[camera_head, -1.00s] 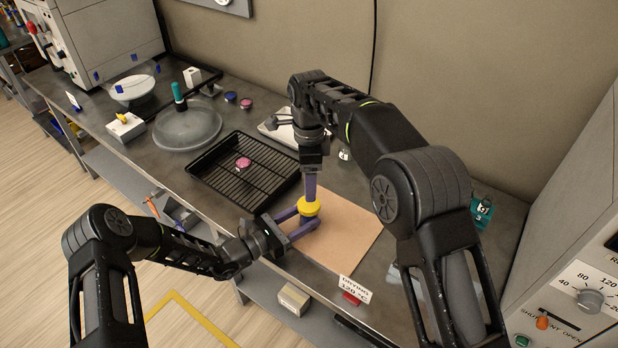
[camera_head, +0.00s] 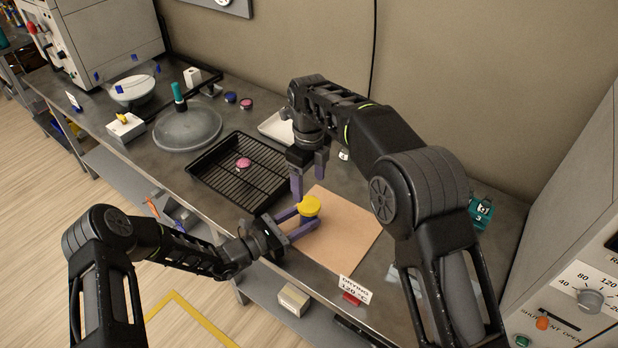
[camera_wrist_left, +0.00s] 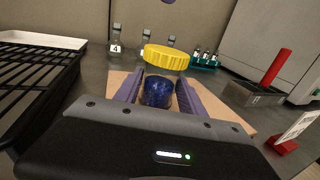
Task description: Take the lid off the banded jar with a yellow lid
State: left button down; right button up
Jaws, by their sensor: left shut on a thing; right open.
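The jar (camera_wrist_left: 157,92) has a dark blue body and a ridged yellow lid (camera_wrist_left: 166,57), which also shows in the head view (camera_head: 310,206). The lid sits at the jar's top and looks slightly tilted in the left wrist view; I cannot tell whether it is loose. My left gripper (camera_head: 304,224) is shut on the jar's body, its purple fingers on either side below the lid. My right gripper (camera_head: 309,187) is open and empty, just above and behind the lid. The jar's base is mostly hidden by the left fingers.
The jar is over a tan mat (camera_head: 350,228). A black tray with a wire rack (camera_head: 225,185) and a pink-topped item (camera_head: 243,163) lies to the left. A sign (camera_head: 354,288) stands at the front edge. Glass bottles (camera_wrist_left: 117,40) stand behind.

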aim_at(309, 204)
notch_tip(309, 204, down, 7)
jog(key=shift+f, duration=0.1)
dwell(0.3)
jog(key=shift+c, duration=0.5)
